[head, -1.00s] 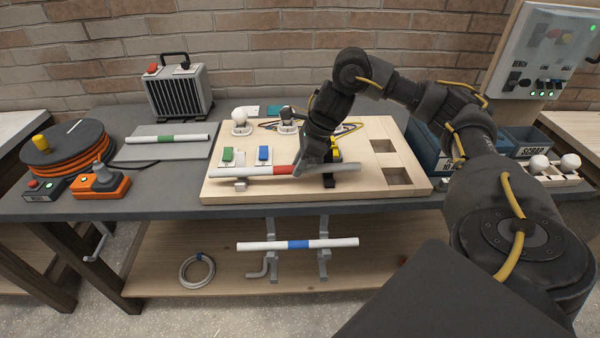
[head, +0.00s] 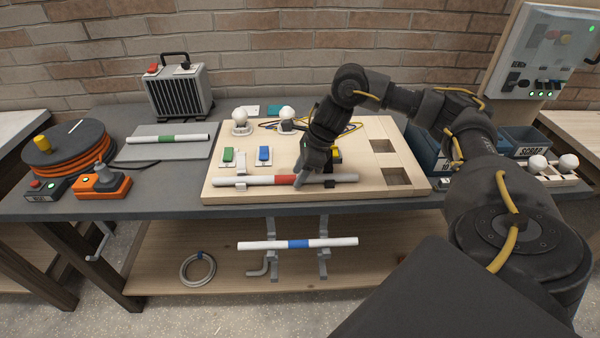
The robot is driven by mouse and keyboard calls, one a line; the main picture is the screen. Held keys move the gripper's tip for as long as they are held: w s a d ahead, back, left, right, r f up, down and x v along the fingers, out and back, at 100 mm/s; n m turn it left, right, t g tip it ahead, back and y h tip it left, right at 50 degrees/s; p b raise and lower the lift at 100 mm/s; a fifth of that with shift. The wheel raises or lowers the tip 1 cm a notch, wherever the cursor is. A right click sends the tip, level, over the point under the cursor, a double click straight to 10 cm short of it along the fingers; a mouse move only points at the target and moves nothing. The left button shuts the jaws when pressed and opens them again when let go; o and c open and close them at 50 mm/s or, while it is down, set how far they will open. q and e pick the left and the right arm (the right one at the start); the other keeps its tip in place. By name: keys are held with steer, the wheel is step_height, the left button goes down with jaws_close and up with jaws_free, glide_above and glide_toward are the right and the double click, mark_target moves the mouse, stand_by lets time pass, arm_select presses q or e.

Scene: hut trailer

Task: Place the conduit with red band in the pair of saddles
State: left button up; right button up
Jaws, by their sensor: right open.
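The conduit with red band (head: 260,181) is a pale tube with a red middle. It lies level along the front of the wooden board (head: 220,195). My right gripper (head: 301,181) is open, pointing down at the conduit just right of the red band. Its fingers overlap the tube in view. My left gripper is out of view.
A blue-banded conduit (head: 270,245) rests on brackets below the bench front. A green-banded one (head: 185,138) lies on a grey plate at the left. Green and blue switches (head: 263,155), lamp bulbs (head: 240,117) and square pockets (head: 397,177) occupy the board.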

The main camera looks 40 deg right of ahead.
steer(key=v, duration=0.4)
steer(key=shift+d+r, duration=0.2)
steer(key=shift+r, duration=0.15)
steer(key=p+v, duration=0.2)
steer(key=v, duration=0.5)
steer(key=shift+s+f, duration=0.1)
